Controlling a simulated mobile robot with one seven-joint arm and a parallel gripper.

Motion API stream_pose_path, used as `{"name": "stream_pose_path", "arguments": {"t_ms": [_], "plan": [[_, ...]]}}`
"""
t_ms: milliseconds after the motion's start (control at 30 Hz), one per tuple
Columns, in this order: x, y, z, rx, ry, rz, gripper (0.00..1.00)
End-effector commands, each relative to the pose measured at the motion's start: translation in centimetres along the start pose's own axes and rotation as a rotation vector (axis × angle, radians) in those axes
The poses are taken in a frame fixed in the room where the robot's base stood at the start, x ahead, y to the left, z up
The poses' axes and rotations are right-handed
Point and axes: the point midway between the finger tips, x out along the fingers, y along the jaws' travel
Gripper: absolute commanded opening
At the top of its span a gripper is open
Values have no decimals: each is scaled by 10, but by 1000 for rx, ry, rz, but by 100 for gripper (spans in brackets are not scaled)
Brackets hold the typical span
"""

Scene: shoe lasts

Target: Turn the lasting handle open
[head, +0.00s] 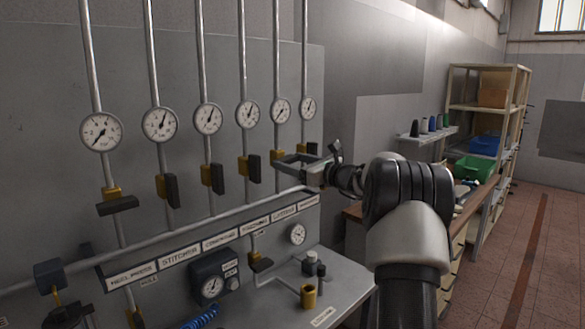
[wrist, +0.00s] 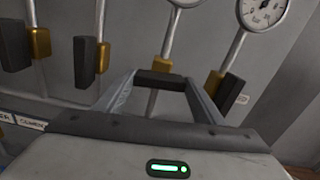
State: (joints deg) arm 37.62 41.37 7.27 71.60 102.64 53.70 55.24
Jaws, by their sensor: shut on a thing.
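The handle held by my gripper is a dark bar (wrist: 160,81) on a gold valve (wrist: 160,66), on the fifth pipe from the left. In the head view this gold valve (head: 276,155) sits under a round gauge (head: 281,110). In the wrist view the bar lies across its pipe. My gripper (head: 292,163) is shut on the bar, with one finger at each end; the fingertips also show in the wrist view (wrist: 160,84). In the head view my fingers largely hide the bar. The label below (head: 283,213) is small, probably LASTING.
Neighbouring dark handles hang along their pipes, one close on the right (wrist: 233,92) and one on the left (wrist: 85,62). The far-left handle (head: 118,205) lies across its pipe. A labelled rail (head: 180,257) and a bench (head: 340,285) are below. Shelving (head: 487,100) stands at right.

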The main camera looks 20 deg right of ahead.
Motion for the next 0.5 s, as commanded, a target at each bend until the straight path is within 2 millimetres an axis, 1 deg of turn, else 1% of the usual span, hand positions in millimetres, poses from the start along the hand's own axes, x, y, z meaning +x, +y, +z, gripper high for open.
{"name": "stream_pose_path", "arguments": {"t_ms": [33, 500], "plan": [[-1, 0, -6, -32, -1, -2, 40], [0, 1, -6, -460, -2, -1, 40]]}}
